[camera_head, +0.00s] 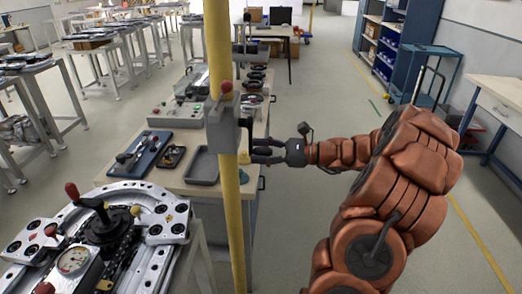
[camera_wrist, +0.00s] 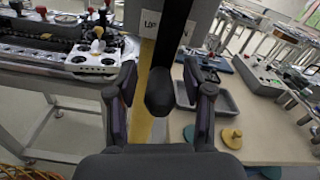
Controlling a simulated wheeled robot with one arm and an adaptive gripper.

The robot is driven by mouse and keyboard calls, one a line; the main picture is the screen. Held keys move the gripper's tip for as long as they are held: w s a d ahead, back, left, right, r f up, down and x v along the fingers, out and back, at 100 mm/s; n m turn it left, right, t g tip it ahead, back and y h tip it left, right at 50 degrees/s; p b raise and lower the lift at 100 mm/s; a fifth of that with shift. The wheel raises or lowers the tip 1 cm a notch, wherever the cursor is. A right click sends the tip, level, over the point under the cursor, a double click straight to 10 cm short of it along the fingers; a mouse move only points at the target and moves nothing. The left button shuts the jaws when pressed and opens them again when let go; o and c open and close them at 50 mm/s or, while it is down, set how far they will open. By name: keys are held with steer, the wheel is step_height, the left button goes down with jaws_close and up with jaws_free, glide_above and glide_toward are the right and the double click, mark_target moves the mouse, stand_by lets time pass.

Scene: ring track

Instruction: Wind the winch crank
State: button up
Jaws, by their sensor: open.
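A yellow post (camera_head: 238,210) stands upright in the middle of the head view. A grey winch housing (camera_head: 222,125) with a red knob on top is fixed to it. In the wrist view a dark crank arm (camera_wrist: 170,35) hangs down, and its rounded handle end (camera_wrist: 160,97) points toward me. My gripper (camera_head: 264,151) is just right of the post at the housing's height. In the wrist view my gripper (camera_wrist: 160,84) is open, with one finger on each side of the handle and gaps visible on both sides.
A bench (camera_head: 205,190) behind the post holds a grey tray (camera_head: 203,166), a blue tray (camera_head: 144,154) and a control box (camera_head: 176,114). A metal fixture (camera_head: 105,240) with levers and a gauge stands at front left. The aisle floor at right is clear.

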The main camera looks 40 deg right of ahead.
jaws_close()
stand_by(0.3)
stand_by(0.3)
